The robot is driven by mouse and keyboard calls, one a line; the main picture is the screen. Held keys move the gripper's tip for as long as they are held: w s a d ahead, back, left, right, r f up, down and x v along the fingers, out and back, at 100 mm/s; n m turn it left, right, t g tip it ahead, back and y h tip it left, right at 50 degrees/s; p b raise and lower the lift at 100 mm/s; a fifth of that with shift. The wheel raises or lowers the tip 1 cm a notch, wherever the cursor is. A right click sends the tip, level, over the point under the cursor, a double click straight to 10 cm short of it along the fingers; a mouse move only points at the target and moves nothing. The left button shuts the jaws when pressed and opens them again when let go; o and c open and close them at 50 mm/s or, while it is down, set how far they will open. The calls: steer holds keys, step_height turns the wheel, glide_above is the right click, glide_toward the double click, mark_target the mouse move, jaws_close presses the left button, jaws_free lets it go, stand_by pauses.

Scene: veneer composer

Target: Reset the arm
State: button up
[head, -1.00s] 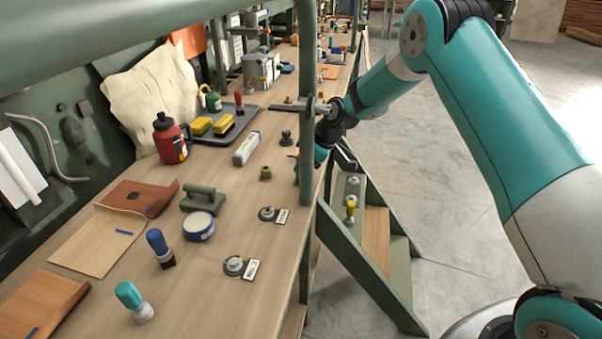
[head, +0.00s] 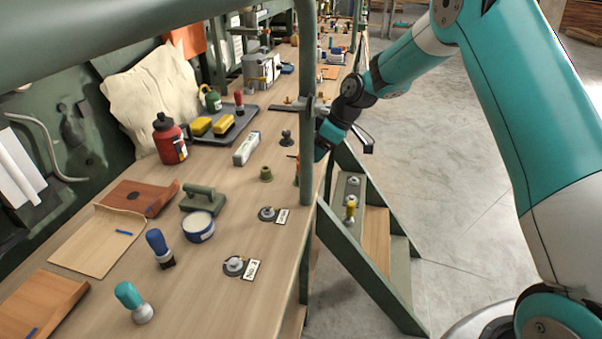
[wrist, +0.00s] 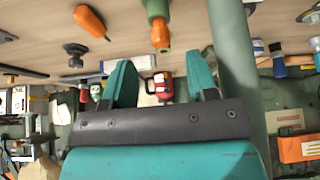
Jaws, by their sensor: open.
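My gripper (head: 321,152) is at the bench's right edge, beside the green upright post (head: 307,110), which hides part of it in the head view. My teal arm reaches to it from the upper right. In the wrist view my gripper (wrist: 161,78) shows two teal fingers spread apart. Nothing is held between them. A red jug (wrist: 163,86) shows in the gap, some way beyond the fingers. An orange-handled tool (wrist: 90,20) and a green piece with an orange end (wrist: 159,25) show near the wrist view's top.
The wooden bench (head: 200,285) carries a red jug (head: 169,139), a tray with yellow sponges (head: 223,122), a blue-rimmed tin (head: 198,227) and several stamps and brushes. A green step stand (head: 377,245) stands right of the bench. Bare floor (head: 450,200) lies beyond it.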

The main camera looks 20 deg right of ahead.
steer(key=v, duration=1)
steer(key=s+d+m+h, duration=0.1)
steer(key=s+m+h, duration=0.4)
steer(key=s+m, duration=1.3)
steer(key=s+a+r+n+g+y+p, duration=0.2)
steer(key=s+a+r+n+p, duration=0.8)
steer(key=s+r, duration=0.7)
steer(key=s+a+n+y, duration=0.1)
steer(key=a+n, duration=0.1)
steer(key=a, duration=0.1)
steer(key=shift+a+g+y, duration=0.3)
steer(key=shift+y, duration=0.1)
steer(key=shift+c, duration=0.3)
